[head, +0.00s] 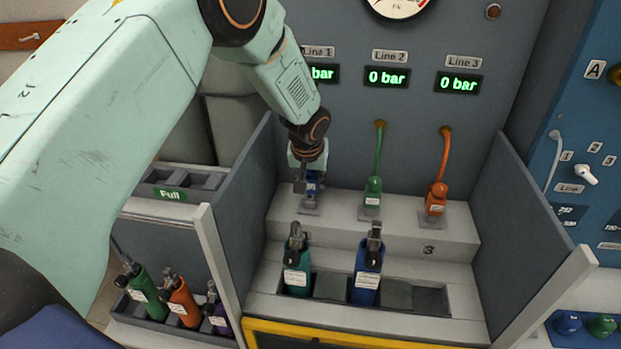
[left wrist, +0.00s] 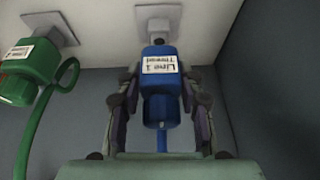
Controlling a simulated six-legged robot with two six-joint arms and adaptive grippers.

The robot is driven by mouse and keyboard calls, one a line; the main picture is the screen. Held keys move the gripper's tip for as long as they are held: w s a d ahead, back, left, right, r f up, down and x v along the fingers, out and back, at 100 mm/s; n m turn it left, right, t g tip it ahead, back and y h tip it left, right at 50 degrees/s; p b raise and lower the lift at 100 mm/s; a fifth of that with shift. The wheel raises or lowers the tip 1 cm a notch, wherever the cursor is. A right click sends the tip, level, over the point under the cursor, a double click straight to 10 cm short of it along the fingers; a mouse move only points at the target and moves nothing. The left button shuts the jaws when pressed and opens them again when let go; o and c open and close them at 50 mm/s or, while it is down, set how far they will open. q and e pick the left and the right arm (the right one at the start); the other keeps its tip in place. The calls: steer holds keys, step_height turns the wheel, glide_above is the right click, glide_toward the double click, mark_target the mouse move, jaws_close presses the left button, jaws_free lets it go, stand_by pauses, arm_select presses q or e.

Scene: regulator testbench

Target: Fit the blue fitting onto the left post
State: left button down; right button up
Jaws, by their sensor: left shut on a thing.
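The blue fitting (head: 313,187), with a white label reading Line 1, is at the left post on the upper step. It also shows in the left wrist view (left wrist: 161,84), in line with the post's square plate (left wrist: 158,20). My left gripper (head: 309,181) comes down from above and is shut on the fitting, one finger on each side. The left post's plate (head: 310,211) shows just below the fitting. My right gripper is not in view.
Green (head: 373,191) and orange (head: 436,199) fittings with hoses sit on the other posts. Teal (head: 297,270) and blue (head: 367,276) bottles stand in the lower rack. Grey side walls (head: 244,212) bound the bench. A crate of bottles (head: 147,325) is lower left.

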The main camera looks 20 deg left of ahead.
arm_select(q)
steer(key=shift+f+b, duration=0.95)
steer(key=shift+f, duration=0.25)
stand_by(0.6)
steer(key=c, duration=0.8)
jaws_free()
steer(key=shift+o, duration=0.2)
steer(key=shift+f, duration=0.1)
steer(key=v, duration=1.2)
steer(key=shift+s+d, duration=0.1)
steer(key=shift+s, duration=0.05)
